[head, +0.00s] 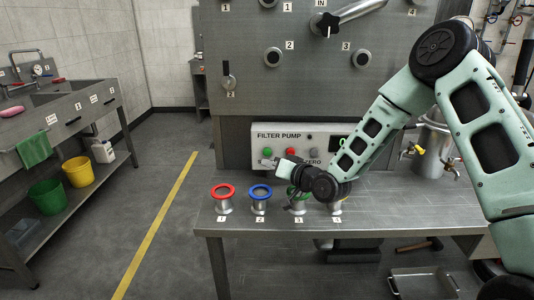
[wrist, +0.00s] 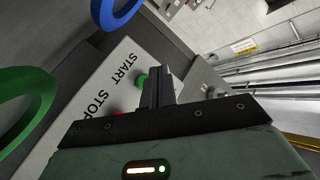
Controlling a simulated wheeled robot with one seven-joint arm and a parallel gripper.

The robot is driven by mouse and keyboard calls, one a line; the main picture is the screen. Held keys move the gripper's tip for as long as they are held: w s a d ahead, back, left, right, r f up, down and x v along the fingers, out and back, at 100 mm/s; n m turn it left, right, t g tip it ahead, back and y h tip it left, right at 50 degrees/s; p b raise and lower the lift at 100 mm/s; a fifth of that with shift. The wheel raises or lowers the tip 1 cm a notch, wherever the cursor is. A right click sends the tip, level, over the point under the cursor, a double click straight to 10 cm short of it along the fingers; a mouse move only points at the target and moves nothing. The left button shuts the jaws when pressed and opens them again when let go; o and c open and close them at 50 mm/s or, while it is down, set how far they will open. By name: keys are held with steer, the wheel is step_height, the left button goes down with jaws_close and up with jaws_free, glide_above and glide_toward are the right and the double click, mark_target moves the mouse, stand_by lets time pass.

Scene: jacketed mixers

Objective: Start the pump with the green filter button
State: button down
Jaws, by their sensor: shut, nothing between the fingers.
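The filter pump panel (head: 258,132) stands at the back of the steel bench, with a green button (head: 267,151), a red button (head: 290,151) and a grey button in a row. My gripper (head: 266,162) is shut and empty, its tips just below the green button in the head view. In the wrist view, the panel (wrist: 84,95) reads START by the green button (wrist: 141,79) and STOP by the partly hidden red button (wrist: 117,113). There the closed fingers (wrist: 157,76) overlap the green button's edge. I cannot tell whether they touch it.
Red (head: 223,191), blue (head: 260,192), green and yellow ringed steel fittings stand along the bench front; my arm partly covers the last two. The bench's right side (head: 410,205) is mostly clear. A sink unit (head: 75,115) stands left, beyond open floor.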

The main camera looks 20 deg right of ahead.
steer(key=shift+w+d, duration=0.3)
steer(key=shift+w, duration=0.5)
steer(key=shift+w+d, duration=0.25)
steer(key=shift+w, duration=0.55)
steer(key=shift+w, duration=0.1)
stand_by(0.8)
steer(key=shift+w+d+b, duration=0.1)
steer(key=shift+w+b, duration=0.2)
steer(key=shift+b, duration=0.05)
steer(key=shift+w+d, duration=0.15)
steer(key=shift+w, duration=0.25)
stand_by(0.8)
steer(key=shift+s, duration=0.1)
steer(key=shift+s+a, duration=0.25)
steer(key=shift+s, duration=0.45)
steer(key=shift+s+a, duration=0.25)
steer(key=shift+s, duration=0.55)
steer(key=shift+s+a, duration=0.3)
steer(key=shift+s, duration=0.5)
steer(key=shift+s+a, duration=0.25)
steer(key=shift+s, duration=0.55)
